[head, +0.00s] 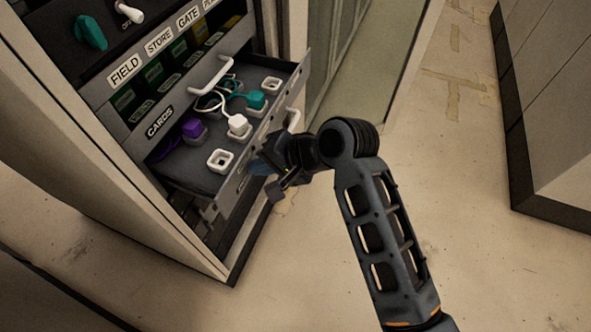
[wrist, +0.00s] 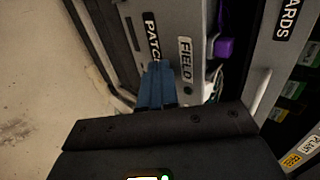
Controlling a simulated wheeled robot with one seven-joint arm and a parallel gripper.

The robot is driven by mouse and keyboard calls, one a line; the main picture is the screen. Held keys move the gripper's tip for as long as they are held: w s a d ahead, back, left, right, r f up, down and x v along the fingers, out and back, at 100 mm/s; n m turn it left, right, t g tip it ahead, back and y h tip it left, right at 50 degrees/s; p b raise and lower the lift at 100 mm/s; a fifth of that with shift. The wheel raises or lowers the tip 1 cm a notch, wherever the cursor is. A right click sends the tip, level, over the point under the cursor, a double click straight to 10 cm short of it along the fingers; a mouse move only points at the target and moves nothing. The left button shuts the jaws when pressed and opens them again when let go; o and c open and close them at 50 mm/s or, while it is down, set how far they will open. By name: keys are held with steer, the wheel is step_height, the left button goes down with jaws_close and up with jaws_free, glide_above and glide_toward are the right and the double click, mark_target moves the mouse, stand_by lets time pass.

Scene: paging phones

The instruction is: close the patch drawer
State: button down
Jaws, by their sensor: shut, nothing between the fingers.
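The patch drawer (head: 236,186) stands pulled out at the bottom of the cabinet, its tray showing sockets and plugs. Its front carries a pale handle (head: 293,121). In the wrist view the PATCH label (wrist: 152,36) shows on the drawer front, beside a FIELD label (wrist: 185,52). My gripper (head: 268,165) is at the outer side of the drawer front, below the handle in the picture. In the wrist view its blue fingers (wrist: 157,88) are together and empty, pointing at the front by the PATCH label. I cannot tell whether they touch it.
The CARDS drawer (head: 160,122) above is shut, its handle (head: 211,73) standing out over the open tray. The tray holds a purple plug (head: 192,128), a white plug (head: 238,124) and a teal plug (head: 256,99). The floor (head: 480,240) to the right is clear.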

steer(key=b, duration=0.2)
glide_toward(196, 155)
steer(key=a, duration=0.1)
steer(key=w+a+f, duration=0.1)
steer(key=a, duration=0.1)
steer(key=w+a+f, duration=0.1)
steer(key=a, duration=0.1)
steer(key=shift+a+f, duration=0.15)
steer(key=shift+f, duration=0.05)
steer(key=shift+w+a, duration=0.2)
steer(key=shift+a, duration=0.4)
steer(key=shift+a+r, duration=0.15)
steer(key=shift+r, duration=0.1)
